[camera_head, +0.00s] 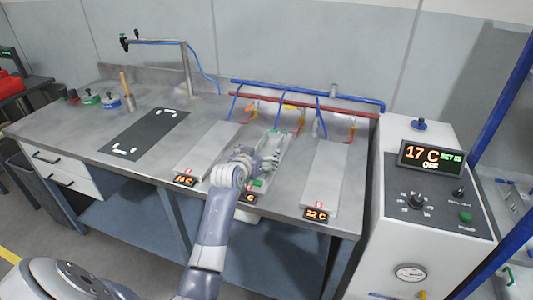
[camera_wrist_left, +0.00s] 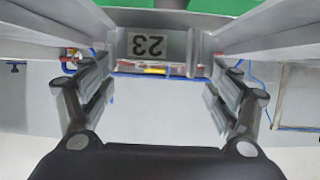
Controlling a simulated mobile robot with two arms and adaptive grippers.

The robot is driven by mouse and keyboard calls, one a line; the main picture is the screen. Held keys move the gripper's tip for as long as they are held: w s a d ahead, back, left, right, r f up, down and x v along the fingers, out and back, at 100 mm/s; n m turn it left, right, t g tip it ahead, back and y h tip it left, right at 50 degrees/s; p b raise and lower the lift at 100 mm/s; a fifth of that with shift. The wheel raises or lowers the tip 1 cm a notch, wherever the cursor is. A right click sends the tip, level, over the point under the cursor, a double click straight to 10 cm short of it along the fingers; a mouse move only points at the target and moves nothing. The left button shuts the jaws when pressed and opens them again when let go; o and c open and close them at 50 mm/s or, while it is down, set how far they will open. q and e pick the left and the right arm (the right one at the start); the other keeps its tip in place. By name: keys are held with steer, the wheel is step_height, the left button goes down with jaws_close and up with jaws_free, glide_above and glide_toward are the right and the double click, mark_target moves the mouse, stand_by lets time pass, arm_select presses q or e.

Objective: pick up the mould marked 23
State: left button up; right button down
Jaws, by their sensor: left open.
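The mould marked 23 (camera_wrist_left: 150,47) is a grey metal piece with green inside, and its number plate reads upside down in the left wrist view. In the head view the grey mould (camera_head: 272,152) lies on the middle plate of the bench, partly hidden by my arm. My left gripper (camera_head: 246,163) is open at the mould's near end. In the left wrist view its two fingers (camera_wrist_left: 155,75) stand on either side below the number plate, with space between them. Whether they touch the mould cannot be told. My right gripper is not in view.
Flat plates lie left (camera_head: 210,148) and right (camera_head: 325,175) of the mould, with small temperature displays at the front. Blue and red pipes (camera_head: 305,98) run behind. A white control console (camera_head: 430,220) stands right. A dark mat (camera_head: 147,134) and small pots (camera_head: 110,102) are left.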

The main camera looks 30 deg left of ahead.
mark_target(264, 150)
arm_select(q)
steer(key=x, duration=0.4)
steer(key=shift+w+a, duration=0.1)
steer(key=shift+w+f, duration=0.15)
steer(key=c, duration=1.2)
steer(key=shift+r, duration=0.3)
steer(key=shift+c, duration=1.4)
steer(key=shift+a+f, duration=0.1)
steer(key=c, duration=0.4)
steer(key=shift+w, duration=0.1)
steer(key=shift+c, duration=0.2)
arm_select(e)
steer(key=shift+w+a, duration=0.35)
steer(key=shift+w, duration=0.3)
